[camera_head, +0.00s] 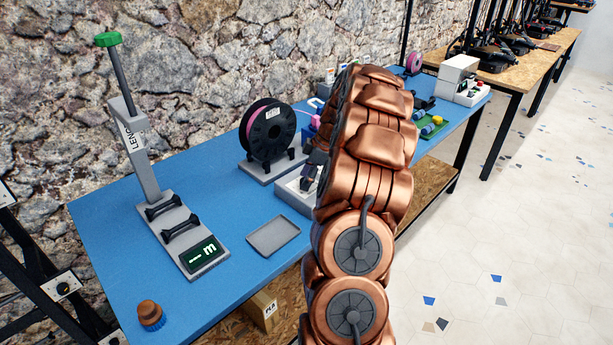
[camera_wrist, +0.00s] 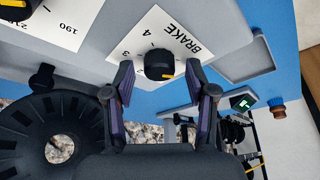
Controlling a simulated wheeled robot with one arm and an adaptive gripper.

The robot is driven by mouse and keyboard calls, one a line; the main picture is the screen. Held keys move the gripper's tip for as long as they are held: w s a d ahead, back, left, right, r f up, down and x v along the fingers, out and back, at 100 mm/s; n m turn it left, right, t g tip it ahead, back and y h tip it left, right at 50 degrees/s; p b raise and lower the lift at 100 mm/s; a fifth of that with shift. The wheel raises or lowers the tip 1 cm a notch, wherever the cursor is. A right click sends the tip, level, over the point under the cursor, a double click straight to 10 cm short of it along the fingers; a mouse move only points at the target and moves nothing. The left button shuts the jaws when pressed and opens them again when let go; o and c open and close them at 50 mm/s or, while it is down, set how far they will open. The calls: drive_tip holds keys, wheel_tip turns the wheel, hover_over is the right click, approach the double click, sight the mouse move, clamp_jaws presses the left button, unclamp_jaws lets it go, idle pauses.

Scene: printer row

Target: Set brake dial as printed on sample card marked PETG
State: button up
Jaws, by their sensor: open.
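The brake dial (camera_wrist: 159,62) is a black knob with a yellow-orange mark, on a white plate (camera_wrist: 195,22) printed BRAKE with a 3 and a 4 readable. The wrist view shows the plate turned. My gripper (camera_wrist: 160,70) is open, with one finger on each side of the dial; I cannot tell if either touches it. In the head view the grey control box (camera_head: 295,194) is partly hidden behind my copper arm, and the dial cannot be made out. No card marked PETG is readable; small cards (camera_head: 330,75) at the back are too small to read.
A second scale plate (camera_wrist: 65,22) with 190 and another knob (camera_wrist: 15,8) lie beside it. A black spool (camera_head: 268,130) stands close by.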

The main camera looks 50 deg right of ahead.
drive_tip(key=shift+c, duration=0.3)
clamp_jaws()
